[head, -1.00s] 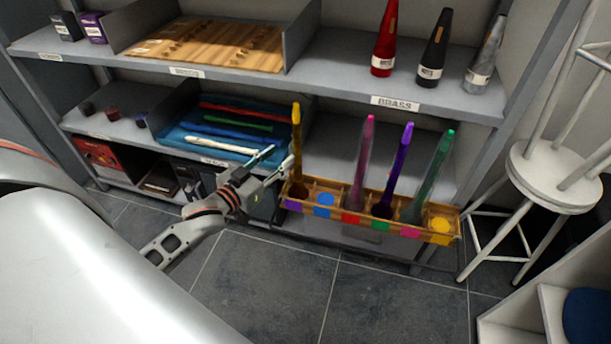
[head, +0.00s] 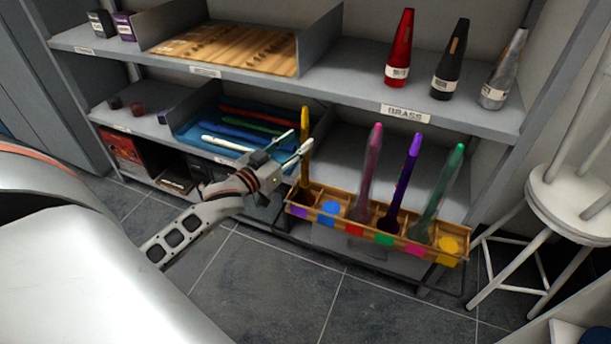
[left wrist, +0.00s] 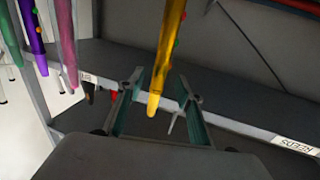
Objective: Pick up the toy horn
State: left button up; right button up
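Several tall toy horns stand in a wooden rack (head: 330,221) with coloured dots: a yellow horn (head: 304,172), a pink horn (head: 366,180), a purple horn (head: 404,185) and a green horn (head: 441,190). My left gripper (head: 301,141) is open beside the yellow horn's upper part in the head view. In the left wrist view, the yellow horn (left wrist: 168,50) appears between the two teal fingers of the open gripper (left wrist: 160,88), with a gap on both sides. I cannot tell how deep it is between them. My right gripper is out of view.
A blue tray (head: 190,137) lies left. A white stool (head: 570,200) stands right. Tiled floor is clear in front.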

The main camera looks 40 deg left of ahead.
aim_at(302, 138)
pick_arm(q)
jog(key=w, duration=0.3)
jog(key=shift+w+d+b, duration=0.1)
jog(key=shift+w+b, duration=0.1)
jog(key=shift+b, duration=0.15)
jog(key=shift+w, duration=0.25)
jog(key=shift+r, duration=0.1)
grip_shut()
notch_tip(302, 138, up, 6)
jog(key=shift+p, duration=1.05)
notch_tip(302, 138, up, 14)
jog(key=p, duration=0.4)
jog(key=shift+p, duration=0.3)
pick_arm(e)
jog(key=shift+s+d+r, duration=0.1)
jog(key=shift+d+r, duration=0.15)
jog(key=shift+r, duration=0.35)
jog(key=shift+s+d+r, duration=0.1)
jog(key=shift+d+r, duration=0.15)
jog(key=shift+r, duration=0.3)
